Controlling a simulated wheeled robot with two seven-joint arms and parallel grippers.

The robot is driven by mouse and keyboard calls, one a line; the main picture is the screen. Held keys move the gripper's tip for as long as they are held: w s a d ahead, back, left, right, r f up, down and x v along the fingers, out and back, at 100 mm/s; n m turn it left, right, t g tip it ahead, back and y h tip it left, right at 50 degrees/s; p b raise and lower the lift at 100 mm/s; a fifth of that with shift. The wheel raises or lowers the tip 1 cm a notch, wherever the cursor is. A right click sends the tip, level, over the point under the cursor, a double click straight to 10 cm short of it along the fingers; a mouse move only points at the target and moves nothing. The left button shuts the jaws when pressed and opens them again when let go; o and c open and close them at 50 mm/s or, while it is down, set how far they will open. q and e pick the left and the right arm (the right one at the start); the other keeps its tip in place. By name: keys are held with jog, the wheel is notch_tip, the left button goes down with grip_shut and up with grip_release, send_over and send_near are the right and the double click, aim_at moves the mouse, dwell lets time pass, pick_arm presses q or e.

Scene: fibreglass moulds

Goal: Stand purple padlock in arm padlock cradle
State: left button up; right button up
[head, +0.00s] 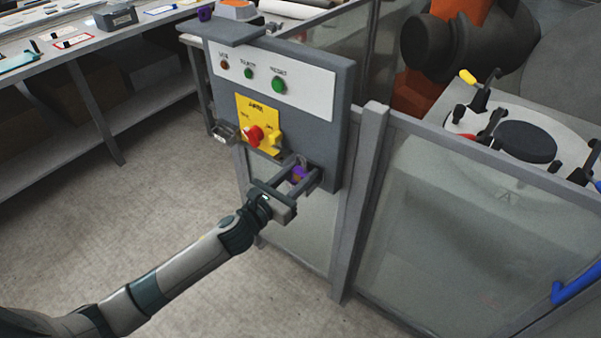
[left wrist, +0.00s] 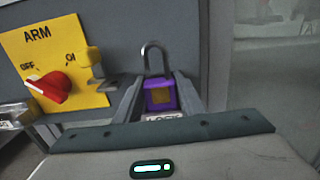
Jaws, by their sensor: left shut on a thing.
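The purple padlock (head: 297,175) is between the fingers of my left gripper (head: 302,178), in front of the lower right of the grey control panel. In the left wrist view the padlock (left wrist: 160,97) stands upright, shackle up, with a finger on each side. My left gripper is shut on it. A white label (left wrist: 160,118) partly reading LOCK shows just below the padlock; I cannot tell what bears it. A small grey holder (head: 224,133) with a pale label sits at the panel's left edge; I cannot tell whether it is the cradle. My right gripper is not in view.
The yellow ARM plate (head: 258,124) with its red switch (head: 253,136) and yellow hasp (head: 274,137) is just above left of the gripper. A fence post (head: 358,200) stands close right. Floor at left is clear.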

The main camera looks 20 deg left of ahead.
pick_arm(q)
jog(key=o, duration=1.2)
jog(key=shift+s+a, duration=0.2)
jog(key=shift+s, duration=0.35)
jog(key=shift+b+v, duration=1.45)
jog(key=shift+v, duration=6.7)
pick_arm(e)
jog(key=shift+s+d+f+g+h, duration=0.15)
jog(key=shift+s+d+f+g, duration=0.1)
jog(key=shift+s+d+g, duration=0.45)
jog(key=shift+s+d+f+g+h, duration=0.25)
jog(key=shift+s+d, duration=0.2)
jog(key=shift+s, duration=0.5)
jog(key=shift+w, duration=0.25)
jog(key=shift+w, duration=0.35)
